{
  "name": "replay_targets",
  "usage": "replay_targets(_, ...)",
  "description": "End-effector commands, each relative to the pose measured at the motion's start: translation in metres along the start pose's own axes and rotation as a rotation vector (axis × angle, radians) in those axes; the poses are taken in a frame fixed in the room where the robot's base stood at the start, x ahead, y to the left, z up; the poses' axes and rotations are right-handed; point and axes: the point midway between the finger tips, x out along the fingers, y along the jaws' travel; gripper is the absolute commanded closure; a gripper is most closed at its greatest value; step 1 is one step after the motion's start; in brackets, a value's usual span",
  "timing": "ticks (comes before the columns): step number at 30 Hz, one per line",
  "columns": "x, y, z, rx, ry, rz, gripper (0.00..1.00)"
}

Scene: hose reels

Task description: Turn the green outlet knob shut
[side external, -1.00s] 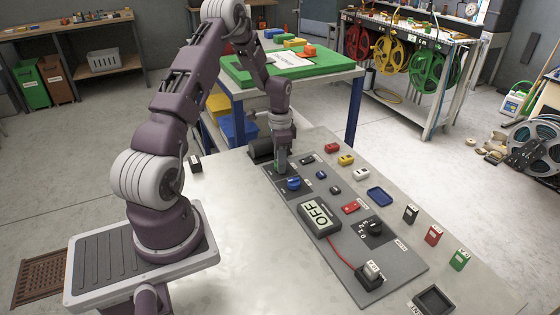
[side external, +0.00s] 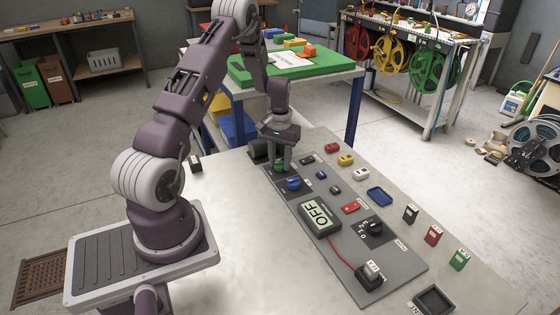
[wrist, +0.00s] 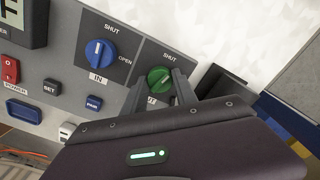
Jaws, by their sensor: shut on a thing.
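The green outlet knob (wrist: 159,80) sits on the grey panel between the two fingers of my gripper (wrist: 160,88) in the wrist view. The fingers are closed on its sides. The pale mark on the knob looks slanted. A SHUT label shows just above it, and a finger partly hides the OUT label below. In the side view my gripper (side external: 280,164) points down at the panel's far end, and a little of the green knob (side external: 280,169) shows between the fingers.
The blue IN knob (wrist: 100,53) is close beside the green one, with SHUT and OPEN labels. An OFF display box (side external: 320,217), a black dial (side external: 374,228) and small coloured buttons lie nearer along the panel.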

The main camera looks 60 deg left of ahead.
Motion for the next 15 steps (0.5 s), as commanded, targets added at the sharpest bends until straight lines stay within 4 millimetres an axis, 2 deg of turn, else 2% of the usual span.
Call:
replay_targets(6, -0.0008, 0.0001, -0.0006, -0.150, 0.002, 0.000, 1.00)
replay_targets(15, -0.0008, 0.0000, -0.0008, -0.275, 0.002, 0.000, 1.00)
